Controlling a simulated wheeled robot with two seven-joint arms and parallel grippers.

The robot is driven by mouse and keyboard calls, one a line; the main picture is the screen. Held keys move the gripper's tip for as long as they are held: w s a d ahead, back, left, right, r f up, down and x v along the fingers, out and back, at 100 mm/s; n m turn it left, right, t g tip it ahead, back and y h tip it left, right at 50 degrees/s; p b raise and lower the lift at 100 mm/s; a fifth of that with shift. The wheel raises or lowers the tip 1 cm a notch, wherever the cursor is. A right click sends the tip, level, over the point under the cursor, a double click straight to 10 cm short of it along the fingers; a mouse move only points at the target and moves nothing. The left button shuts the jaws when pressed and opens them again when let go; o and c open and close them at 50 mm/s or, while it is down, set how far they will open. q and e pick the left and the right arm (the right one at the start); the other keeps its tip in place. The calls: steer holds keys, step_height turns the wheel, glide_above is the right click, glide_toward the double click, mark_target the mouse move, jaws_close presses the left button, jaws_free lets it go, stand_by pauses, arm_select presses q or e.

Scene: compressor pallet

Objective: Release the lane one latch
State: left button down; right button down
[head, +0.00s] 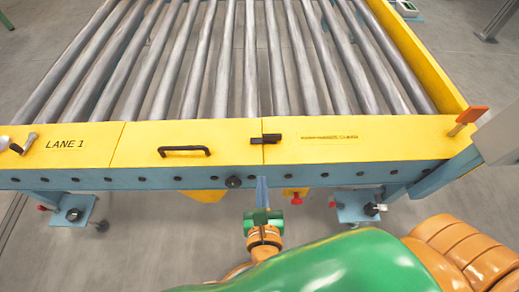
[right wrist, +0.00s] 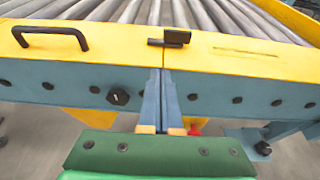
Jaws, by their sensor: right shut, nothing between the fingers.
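A yellow front panel marked LANE 1 (head: 65,144) runs along the end of the roller conveyor. A black latch (head: 265,139) lies across the seam between two yellow panel sections; it also shows in the right wrist view (right wrist: 170,39). A black bar handle (head: 184,151) is left of it, and also in the right wrist view (right wrist: 50,33). My right gripper (head: 262,182) is shut and empty, its blue-grey fingers pointing up at the blue beam below the latch, apart from the latch. The fingers also show in the right wrist view (right wrist: 162,85). My left gripper is not in view.
Metal rollers (head: 225,60) fill the area behind the panel. A grey lever (head: 24,146) sits at the far left. An orange flag-like piece (head: 470,115) stands at the right corner. A red knob (head: 296,200) is under the blue beam (head: 330,174).

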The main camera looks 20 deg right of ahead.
glide_toward(260, 143)
steer(key=x, duration=0.5)
steer(key=shift+f, duration=0.15)
steer(key=shift+w+d, duration=0.15)
steer(key=shift+w, duration=0.55)
